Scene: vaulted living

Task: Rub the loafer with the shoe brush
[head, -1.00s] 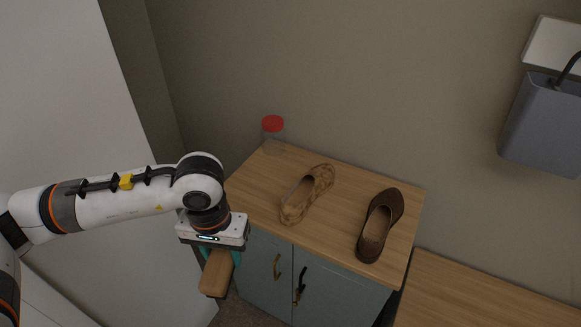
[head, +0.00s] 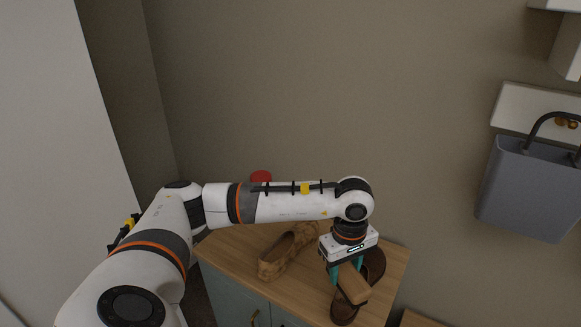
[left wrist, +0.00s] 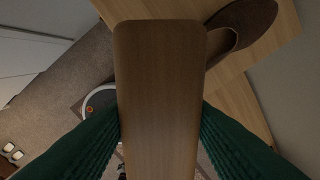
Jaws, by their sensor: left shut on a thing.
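My left gripper (head: 346,272) has teal fingers and is shut on the shoe brush (head: 353,284), a wooden block, held above the right part of the cabinet top. In the left wrist view the brush (left wrist: 158,90) fills the middle between the fingers. The dark brown loafer (head: 376,262) is behind and below the gripper and brush, which hide its middle. I cannot tell whether the brush touches it. In the left wrist view the loafer (left wrist: 245,28) shows at the upper right, partly behind the brush. My right gripper is not in view.
A tan patterned shoe (head: 285,252) lies on the wooden cabinet top (head: 228,245), left of the gripper. A red-lidded jar (head: 261,176) stands at the back, mostly hidden by my arm. A grey bag (head: 530,190) hangs on the right wall.

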